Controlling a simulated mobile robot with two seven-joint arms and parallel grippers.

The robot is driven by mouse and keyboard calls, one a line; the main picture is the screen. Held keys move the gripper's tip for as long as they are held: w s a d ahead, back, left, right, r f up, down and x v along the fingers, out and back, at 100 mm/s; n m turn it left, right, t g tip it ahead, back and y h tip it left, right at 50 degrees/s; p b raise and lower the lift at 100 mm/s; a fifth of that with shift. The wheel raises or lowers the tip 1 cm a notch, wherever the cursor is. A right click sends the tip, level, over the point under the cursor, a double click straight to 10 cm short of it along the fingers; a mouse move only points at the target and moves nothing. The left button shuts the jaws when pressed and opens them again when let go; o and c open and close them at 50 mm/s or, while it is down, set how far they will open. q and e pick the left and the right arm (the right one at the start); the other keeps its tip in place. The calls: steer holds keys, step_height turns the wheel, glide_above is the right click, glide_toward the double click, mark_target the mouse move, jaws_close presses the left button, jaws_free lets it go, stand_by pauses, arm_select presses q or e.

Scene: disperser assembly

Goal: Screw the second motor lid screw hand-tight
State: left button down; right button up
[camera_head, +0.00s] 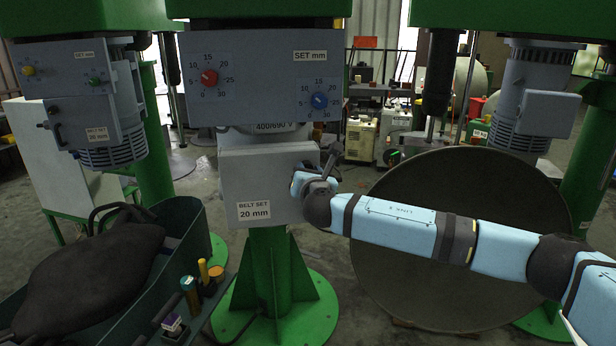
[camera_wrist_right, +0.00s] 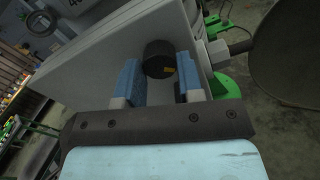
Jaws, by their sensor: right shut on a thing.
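The grey box-shaped lid with the "BELT SET 20 mm" label (camera_head: 255,175) stands upright on the middle green machine; its flat face also shows in the right wrist view (camera_wrist_right: 115,65). My right gripper (camera_head: 299,182) is at the right edge of this lid. In the right wrist view the blue fingers of my right gripper (camera_wrist_right: 158,75) are closed on a round black screw head (camera_wrist_right: 158,57), one finger on each side. This screw is hidden by the gripper in the head view. My left gripper is not in view.
A large dark disc (camera_head: 460,230) stands behind my right arm. A green bin (camera_head: 185,225) with a black bag (camera_head: 85,280) is at lower left.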

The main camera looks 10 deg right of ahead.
steer(key=shift+f+m+b, duration=0.2)
steer(key=shift+m+b, duration=0.3)
steer(key=shift+m, duration=0.4)
steer(key=shift+m+b, duration=0.45)
steer(key=shift+m, duration=0.45)
steer(key=m+b, duration=0.1)
steer(key=m, duration=0.2)
steer(key=shift+m+b, duration=0.3)
steer(key=m+b, duration=0.1)
steer(key=m, duration=0.2)
steer(key=shift+r+m, duration=0.15)
steer(key=shift+m, duration=0.15)
steer(key=m+b, duration=0.1)
steer(key=m, duration=0.5)
steer(key=shift+a+b, duration=0.1)
steer(key=shift+b, duration=0.3)
steer(key=m, duration=0.5)
steer(key=shift+r+b, duration=0.15)
steer(key=shift+b, duration=0.2)
steer(key=shift+m, duration=0.3)
steer(key=o, duration=0.9)
